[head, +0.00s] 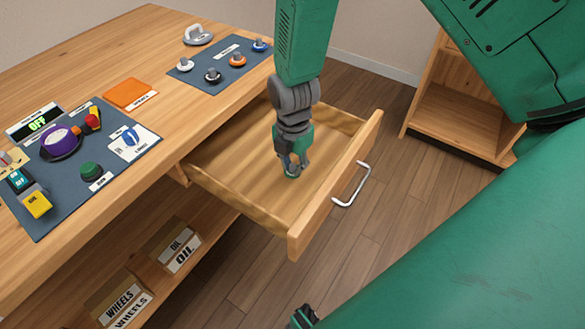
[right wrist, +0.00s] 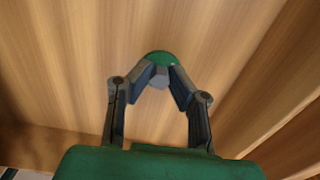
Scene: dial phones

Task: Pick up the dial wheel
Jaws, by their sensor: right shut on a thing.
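A green dial wheel with a grey grip (right wrist: 158,57) is between the fingertips of my right gripper (right wrist: 160,77) in the right wrist view. In the head view my right gripper (head: 291,167) points down into the open drawer (head: 225,165), shut on the wheel. A little of the green wheel (head: 292,174) shows below the fingertips, at or just above the drawer floor; I cannot tell if it touches. The fingers hide part of the grip.
The drawer front with its metal handle (head: 353,186) stands out over the floor. On the workbench, a blue-grey mat (head: 215,79) holds several dial wheels, and a control panel (head: 62,190) lies nearer. Bins labelled OIL (head: 178,250) and WHEELS (head: 122,300) sit below.

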